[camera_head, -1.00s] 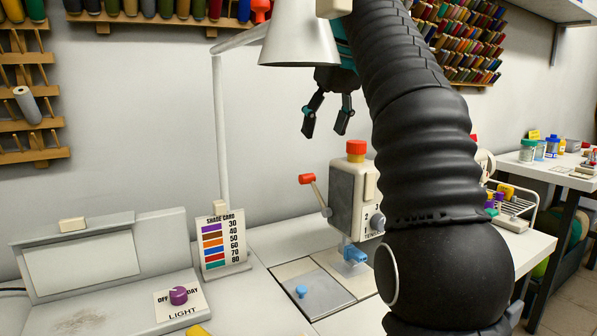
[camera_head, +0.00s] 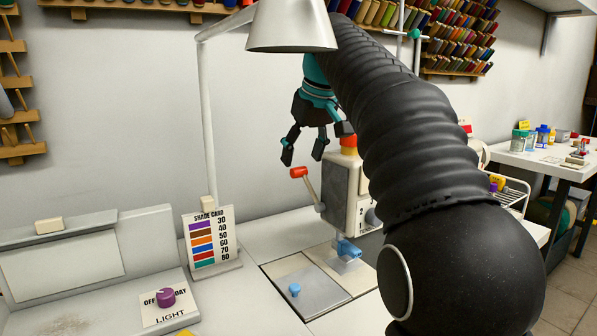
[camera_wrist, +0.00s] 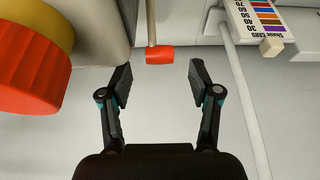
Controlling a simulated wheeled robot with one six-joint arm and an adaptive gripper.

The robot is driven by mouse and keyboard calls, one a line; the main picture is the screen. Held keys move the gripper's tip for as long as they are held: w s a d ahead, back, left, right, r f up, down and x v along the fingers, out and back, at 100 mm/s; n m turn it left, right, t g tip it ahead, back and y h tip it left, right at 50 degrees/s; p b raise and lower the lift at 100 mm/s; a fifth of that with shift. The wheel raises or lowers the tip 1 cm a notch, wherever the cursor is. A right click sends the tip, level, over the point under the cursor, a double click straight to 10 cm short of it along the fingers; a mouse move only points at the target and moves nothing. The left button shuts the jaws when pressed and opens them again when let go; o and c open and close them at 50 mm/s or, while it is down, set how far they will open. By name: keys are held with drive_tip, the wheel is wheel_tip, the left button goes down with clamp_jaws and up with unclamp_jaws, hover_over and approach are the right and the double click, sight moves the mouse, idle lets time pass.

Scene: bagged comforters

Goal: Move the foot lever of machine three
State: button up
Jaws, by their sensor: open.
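A grey and cream machine (camera_head: 338,190) stands on the white table. A lever with a red tip (camera_head: 298,172) sticks out up and left from its side; its red tip (camera_wrist: 160,56) also shows in the wrist view. My gripper (camera_head: 304,155) is open and empty just above the red tip. In the wrist view the fingertips (camera_wrist: 160,82) are spread wide, with the tip beyond and between them, apparently untouched. A red and yellow knob (camera_wrist: 35,65) on the machine's top is close on the left of the wrist view. My arm partly hides the machine's right side.
A white lamp post (camera_head: 207,120) and shade (camera_head: 292,28) stand left of and above my gripper. A shade card (camera_head: 210,238), a light box with a purple knob (camera_head: 166,297) and a blue-knobbed plate (camera_head: 310,290) are on the table.

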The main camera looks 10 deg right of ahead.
sight(299, 171)
drive_tip(key=shift+x, duration=2.4)
clamp_jaws()
